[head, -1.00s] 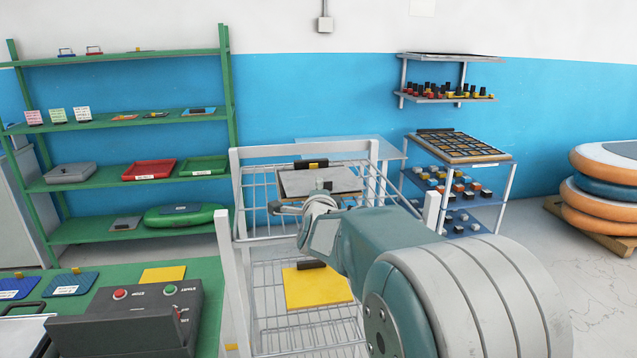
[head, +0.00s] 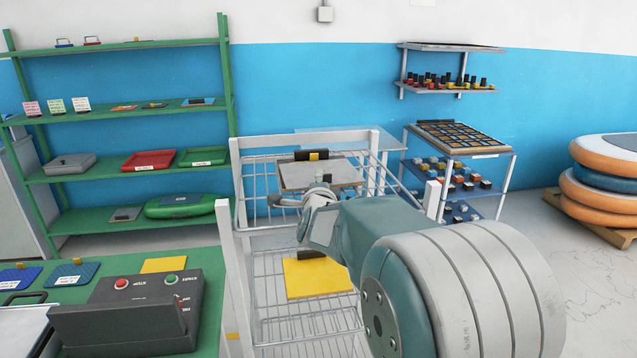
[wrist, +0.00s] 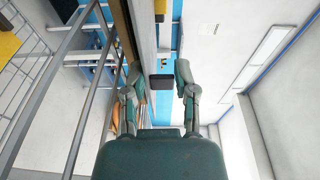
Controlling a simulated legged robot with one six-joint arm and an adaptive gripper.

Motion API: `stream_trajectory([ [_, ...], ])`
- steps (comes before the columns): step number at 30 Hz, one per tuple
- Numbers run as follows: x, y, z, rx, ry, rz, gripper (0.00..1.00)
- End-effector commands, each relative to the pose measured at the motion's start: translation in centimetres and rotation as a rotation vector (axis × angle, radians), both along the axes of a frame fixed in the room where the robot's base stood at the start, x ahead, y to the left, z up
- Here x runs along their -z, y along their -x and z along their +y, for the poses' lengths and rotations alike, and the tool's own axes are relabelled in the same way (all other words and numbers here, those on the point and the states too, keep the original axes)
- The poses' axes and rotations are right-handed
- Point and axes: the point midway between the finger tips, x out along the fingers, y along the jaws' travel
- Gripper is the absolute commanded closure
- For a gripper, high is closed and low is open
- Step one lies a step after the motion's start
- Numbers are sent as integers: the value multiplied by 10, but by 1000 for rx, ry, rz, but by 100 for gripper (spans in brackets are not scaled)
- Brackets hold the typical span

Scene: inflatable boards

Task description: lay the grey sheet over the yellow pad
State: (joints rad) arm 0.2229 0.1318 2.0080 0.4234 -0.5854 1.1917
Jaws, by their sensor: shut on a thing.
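A flat grey sheet (head: 300,176) is at the upper level of the white wire rack in the head view. It shows almost edge-on in the wrist view (wrist: 143,30). My gripper (head: 321,181) is at its near edge. In the wrist view my two fingers (wrist: 156,78) stand either side of a small dark block (wrist: 161,87), which seems to be the sheet's grip tab. A yellow pad (head: 318,280) lies flat on the rack's lower level, below the sheet. Whether the sheet touches the upper level is hidden.
The white rack (head: 228,255) has upright posts close to my arm. A black block with a yellow tab (head: 314,155) stands behind the sheet. Another yellow square (head: 163,265) lies on the green table, behind a control box (head: 130,315). Green shelves (head: 130,175) stand at left.

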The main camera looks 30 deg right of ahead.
Motion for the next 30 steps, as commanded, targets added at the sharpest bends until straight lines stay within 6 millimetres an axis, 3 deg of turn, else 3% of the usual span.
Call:
stream_trajectory([
  [16, 4, 0, 0, 0, 0, 0, 100],
  [17, 4, 0, 0, 0, 0, 0, 54],
  [19, 4, 0, 0, 0, 0, 0, 23],
  [30, 7, 4, 2, -1, -3, 8, 23],
])
